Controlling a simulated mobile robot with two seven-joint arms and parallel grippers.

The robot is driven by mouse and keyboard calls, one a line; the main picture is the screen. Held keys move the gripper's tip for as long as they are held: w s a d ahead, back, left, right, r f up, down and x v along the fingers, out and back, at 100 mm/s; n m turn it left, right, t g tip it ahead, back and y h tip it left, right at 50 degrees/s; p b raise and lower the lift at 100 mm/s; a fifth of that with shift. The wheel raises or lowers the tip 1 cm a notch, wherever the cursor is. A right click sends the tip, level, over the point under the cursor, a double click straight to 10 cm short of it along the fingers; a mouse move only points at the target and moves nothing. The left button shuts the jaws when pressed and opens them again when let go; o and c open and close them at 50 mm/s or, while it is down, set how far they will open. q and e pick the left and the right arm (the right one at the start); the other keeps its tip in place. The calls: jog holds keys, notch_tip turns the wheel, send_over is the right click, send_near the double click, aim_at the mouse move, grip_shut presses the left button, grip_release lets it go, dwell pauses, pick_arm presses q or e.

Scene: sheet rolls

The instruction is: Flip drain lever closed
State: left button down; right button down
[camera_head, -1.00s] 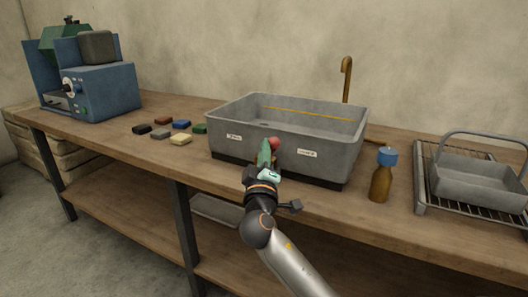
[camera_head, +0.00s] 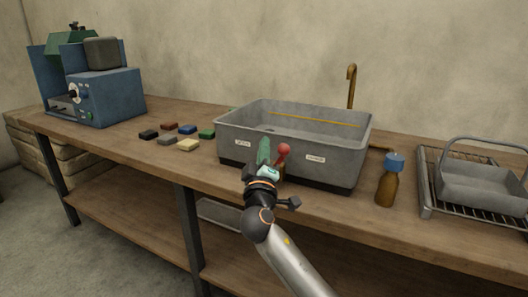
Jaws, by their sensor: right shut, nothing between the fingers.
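The drain lever has a red ball knob (camera_head: 284,150) on a short brass-coloured stem. It stands at the front wall of the grey basin (camera_head: 340,150), between two small white labels (camera_head: 242,143) whose text is too small to read. The knob is roughly midway between the labels. My right gripper (camera_head: 264,150), with green fingers, is shut and empty just left of the knob in the picture. I cannot tell whether it touches the lever. My right wrist hides the lower part of the lever's mount. My left gripper is not in view.
A brown bottle with a blue cap (camera_head: 386,188) stands right of the basin, beside a wire rack (camera_head: 424,190) holding a grey handled tray (camera_head: 485,185). Several small coloured blocks (camera_head: 188,145) lie to the left. A blue machine (camera_head: 105,95) stands at the far left.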

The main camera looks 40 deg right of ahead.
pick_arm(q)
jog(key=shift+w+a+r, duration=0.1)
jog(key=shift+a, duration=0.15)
pick_arm(e)
jog(key=v, duration=0.9)
jog(key=shift+s+a+r, duration=0.15)
jog(key=shift+s+a, duration=0.05)
jog(key=shift+a, duration=0.25)
